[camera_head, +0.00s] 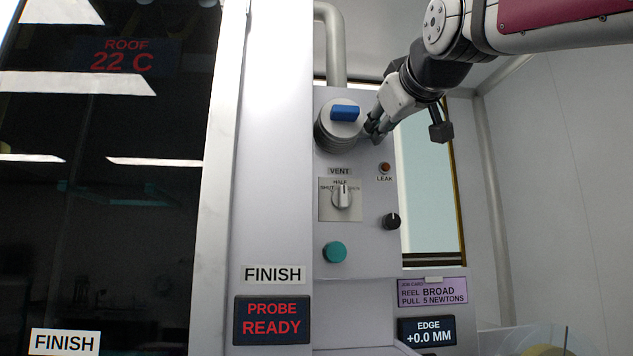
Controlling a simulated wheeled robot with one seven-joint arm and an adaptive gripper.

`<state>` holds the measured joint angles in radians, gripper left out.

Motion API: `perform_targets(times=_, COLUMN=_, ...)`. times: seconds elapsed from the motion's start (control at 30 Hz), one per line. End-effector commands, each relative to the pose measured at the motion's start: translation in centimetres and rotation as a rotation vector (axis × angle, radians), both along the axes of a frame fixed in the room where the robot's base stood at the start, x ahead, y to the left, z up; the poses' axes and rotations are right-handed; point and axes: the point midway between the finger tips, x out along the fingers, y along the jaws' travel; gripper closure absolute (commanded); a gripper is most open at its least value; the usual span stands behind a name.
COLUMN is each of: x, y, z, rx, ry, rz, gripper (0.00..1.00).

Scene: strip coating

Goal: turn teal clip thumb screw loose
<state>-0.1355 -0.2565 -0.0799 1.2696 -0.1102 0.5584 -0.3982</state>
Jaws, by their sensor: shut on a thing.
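My gripper (373,127) is at the upper right of the grey panel, beside the round grey fitting (330,135) with the blue handle (345,113). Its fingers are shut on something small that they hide. I cannot tell whether they touch the fitting. A round teal knob (334,252) is low on the panel, well below my gripper. Dim teal bars (145,194) show in the dark glass at the left; I cannot tell whether they are behind it or reflected.
The panel (350,225) also carries a white vent knob (342,196), a leak lamp (385,168) and a black knob (391,221). A vertical pipe (333,45) rises behind it. A window (428,190) and free room lie to the right.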

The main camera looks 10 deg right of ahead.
Motion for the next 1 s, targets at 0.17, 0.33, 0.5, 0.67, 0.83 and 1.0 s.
perform_targets(times=0.17, x=-0.03, y=0.10, z=0.00, rx=-0.168, ry=0.001, rz=0.003, gripper=1.00)
perform_targets(times=0.33, x=-0.04, y=0.07, z=0.00, rx=-0.330, ry=0.001, rz=0.002, gripper=1.00)
perform_targets(times=0.5, x=-0.05, y=0.06, z=0.01, rx=-0.492, ry=0.001, rz=0.003, gripper=1.00)
perform_targets(times=0.67, x=-0.07, y=0.09, z=0.04, rx=-0.644, ry=0.001, rz=0.003, gripper=1.00)
perform_targets(times=0.83, x=-0.06, y=0.07, z=0.04, rx=-0.805, ry=0.001, rz=0.002, gripper=1.00)
perform_targets(times=1.0, x=-0.06, y=0.06, z=0.03, rx=-0.964, ry=0.002, rz=0.003, gripper=1.00)
